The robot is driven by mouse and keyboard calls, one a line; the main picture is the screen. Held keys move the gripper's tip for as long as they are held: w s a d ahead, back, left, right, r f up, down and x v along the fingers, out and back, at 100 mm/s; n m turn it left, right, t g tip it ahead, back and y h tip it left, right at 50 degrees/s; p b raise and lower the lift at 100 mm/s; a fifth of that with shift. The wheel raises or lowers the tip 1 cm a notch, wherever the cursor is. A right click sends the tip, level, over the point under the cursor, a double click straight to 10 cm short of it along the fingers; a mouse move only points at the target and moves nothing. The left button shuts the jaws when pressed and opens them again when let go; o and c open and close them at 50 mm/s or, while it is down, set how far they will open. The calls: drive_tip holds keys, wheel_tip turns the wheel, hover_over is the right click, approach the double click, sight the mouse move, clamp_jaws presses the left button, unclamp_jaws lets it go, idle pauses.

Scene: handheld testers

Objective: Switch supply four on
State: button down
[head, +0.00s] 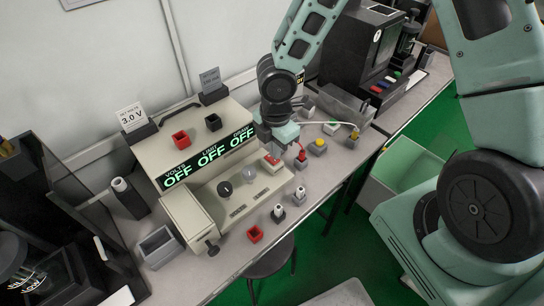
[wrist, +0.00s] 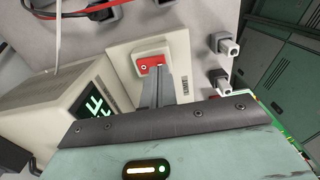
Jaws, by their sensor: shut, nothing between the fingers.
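The beige supply unit (head: 150,158) stands on the bench, with a dark display (head: 209,157) reading OFF three times in green. A red rocker switch (head: 271,160) sits on its sloped front panel, and it also shows in the wrist view (wrist: 150,63) in a pale panel. My gripper (wrist: 156,76) is shut and empty, its fingertips at the near edge of the red switch; I cannot tell whether they touch it. In the head view my gripper (head: 276,147) is over the right part of the unit, and the fingertips are hard to make out. I see no readable number four.
Two knobs (head: 225,189) are left of the switch. Small grey-and-white connectors (head: 278,211) and a red socket (head: 254,234) lie in front. A yellow-topped button box (head: 318,146) and a black machine (head: 358,55) stand to the right. A grey open box (head: 159,245) is at left.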

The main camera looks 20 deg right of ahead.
drive_tip(key=shift+f+b, duration=0.8)
drive_tip(key=shift+f, duration=0.15)
idle(0.5)
drive_tip(key=shift+r, duration=0.1)
wheel_tip(320, 180, up, 7)
drive_tip(key=p, duration=0.7)
idle(0.6)
drive_tip(key=s+a+r+m, duration=0.3)
drive_tip(key=s+r+m, duration=0.4)
drive_tip(key=s+r, duration=0.2)
drive_tip(key=s+a+r+m, duration=0.3)
drive_tip(key=s+r+m, duration=0.4)
drive_tip(key=s+r, duration=0.3)
drive_tip(key=shift+s+a+r+y, duration=0.2)
drive_tip(key=shift+s+y, duration=0.1)
drive_tip(key=shift+s, duration=0.25)
